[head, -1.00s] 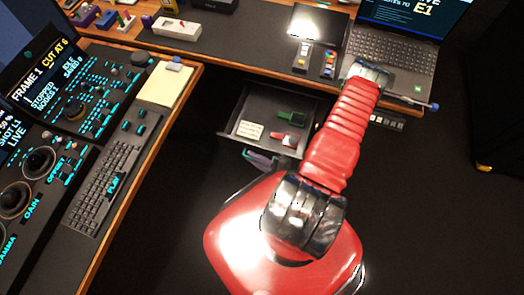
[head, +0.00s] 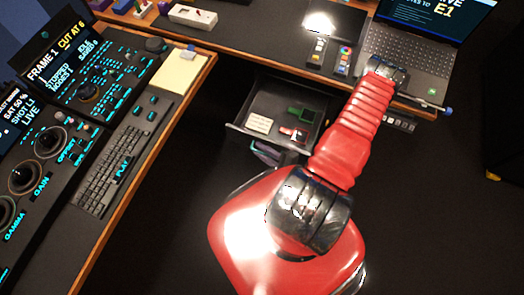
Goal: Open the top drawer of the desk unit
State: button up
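A dark drawer (head: 237,126) stands pulled out below the desk top, in the middle of the view. Its inside shows from above. It holds a pale note block (head: 259,123), a green item (head: 305,113) and a red-and-white item (head: 295,134). My red arm rises from the bottom middle to the upper right and passes to the right of the drawer. Its far end is at the desk's front edge, by the laptop. I cannot make out my gripper or its fingers. A small purplish part below the drawer front is too dim to identify.
The desk top (head: 262,45) carries a laptop (head: 418,62), a tablet (head: 330,22) and small handheld devices. A console with a keyboard (head: 115,165) and a yellow notepad (head: 180,70) stand on the left desk.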

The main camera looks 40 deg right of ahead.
jog(key=shift+r, duration=4.55)
jog(key=a+r+n+g+y, duration=0.4)
jog(key=a+r+n+g, duration=0.35)
jog(key=r, duration=0.35)
jog(key=a+r+n+g+y, duration=0.3)
jog(key=a+r+n+g, duration=0.3)
jog(key=r+n, duration=0.45)
notch_tip(320, 180, up, 20)
jog(key=s+d+n+t+h, duration=0.2)
jog(key=s+n+t+h, duration=0.1)
jog(key=h, duration=0.8)
jog(key=shift+d+r+t, duration=0.25)
jog(key=shift+t, duration=0.4)
